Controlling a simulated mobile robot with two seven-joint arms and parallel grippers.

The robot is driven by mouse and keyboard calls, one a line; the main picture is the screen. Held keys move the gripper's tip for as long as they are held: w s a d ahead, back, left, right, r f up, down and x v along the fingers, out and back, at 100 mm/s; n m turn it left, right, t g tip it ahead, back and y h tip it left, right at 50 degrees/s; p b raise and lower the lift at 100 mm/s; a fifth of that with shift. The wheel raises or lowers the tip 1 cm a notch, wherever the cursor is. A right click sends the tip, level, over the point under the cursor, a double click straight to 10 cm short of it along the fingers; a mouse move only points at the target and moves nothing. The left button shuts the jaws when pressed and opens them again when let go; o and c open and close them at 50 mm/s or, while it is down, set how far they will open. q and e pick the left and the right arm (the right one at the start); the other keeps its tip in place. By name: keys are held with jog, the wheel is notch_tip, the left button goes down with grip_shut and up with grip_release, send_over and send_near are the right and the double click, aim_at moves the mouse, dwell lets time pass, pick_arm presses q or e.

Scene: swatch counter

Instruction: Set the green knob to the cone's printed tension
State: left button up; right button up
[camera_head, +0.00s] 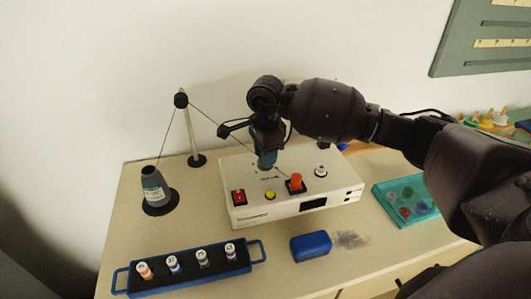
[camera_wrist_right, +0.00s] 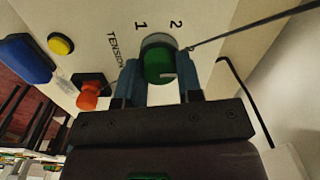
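The green knob (camera_wrist_right: 158,66) is on the white machine (camera_head: 290,200), below the printed numbers 1 and 2 and beside the word TENSION in the wrist view. A short pale line shows on the right part of its face. My right gripper (camera_wrist_right: 162,76) has its blue fingers on either side of the knob and appears shut on it. In the head view the right gripper (camera_head: 267,160) hides the knob. The grey thread cone (camera_head: 153,188) stands upright on a black base at the left; its label is too small to read. My left gripper is not in view.
A thread runs from the cone over a post (camera_head: 190,130) to the machine. The machine has a red switch (camera_head: 238,197), yellow button (camera_head: 270,195) and orange knob (camera_head: 296,181). A blue rack (camera_head: 190,277), blue block (camera_head: 311,246) and teal tray (camera_head: 400,213) stand around it.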

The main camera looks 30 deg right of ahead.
jog(key=c, duration=0.4)
